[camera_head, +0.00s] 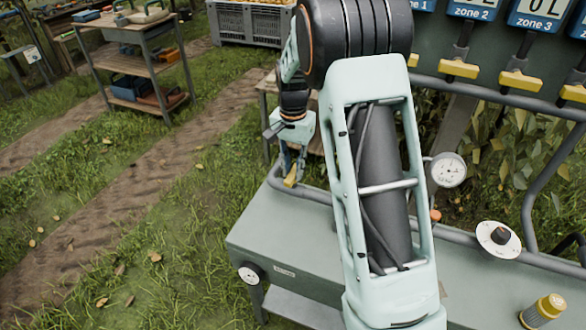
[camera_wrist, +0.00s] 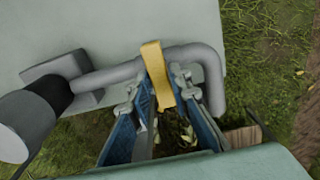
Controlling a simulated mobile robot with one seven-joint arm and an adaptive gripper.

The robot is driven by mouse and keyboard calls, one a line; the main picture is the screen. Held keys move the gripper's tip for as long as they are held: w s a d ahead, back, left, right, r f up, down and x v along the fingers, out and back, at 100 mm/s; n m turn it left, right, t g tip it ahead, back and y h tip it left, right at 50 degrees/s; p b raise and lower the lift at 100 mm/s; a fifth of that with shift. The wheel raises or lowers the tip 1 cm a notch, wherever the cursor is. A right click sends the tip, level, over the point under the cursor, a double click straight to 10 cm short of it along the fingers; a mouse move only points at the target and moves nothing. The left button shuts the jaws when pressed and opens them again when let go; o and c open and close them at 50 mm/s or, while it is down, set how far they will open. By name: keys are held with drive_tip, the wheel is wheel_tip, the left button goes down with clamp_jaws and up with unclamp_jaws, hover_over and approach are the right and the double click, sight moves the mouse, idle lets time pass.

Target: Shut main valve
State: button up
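The main valve's yellow lever (camera_head: 291,180) is on the grey pipe at the bench's far left corner. In the wrist view the yellow lever (camera_wrist: 155,68) crosses the pipe (camera_wrist: 195,56) and points down the picture between my fingers. My gripper (camera_head: 288,163) reaches down over it. In the wrist view my gripper (camera_wrist: 160,88) has its blue-padded fingers apart, one on each side of the lever. They look close to its sides; firm contact cannot be made out. My arm hides part of the bench and pipe.
The green bench (camera_head: 300,235) carries a pressure gauge (camera_head: 447,169), a round dial (camera_head: 498,238) and a yellow-capped cylinder (camera_head: 543,311). Yellow zone levers (camera_head: 458,69) hang on the panel at upper right. A wooden shelf (camera_head: 140,62) stands back left. Grass lies open at left.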

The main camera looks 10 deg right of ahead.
sight(293, 172)
drive_tip(key=o, duration=0.3)
drive_tip(key=shift+r, duration=0.1)
wheel_tip(293, 172, up, 12)
drive_tip(key=shift+f, duration=0.1)
idle(0.4)
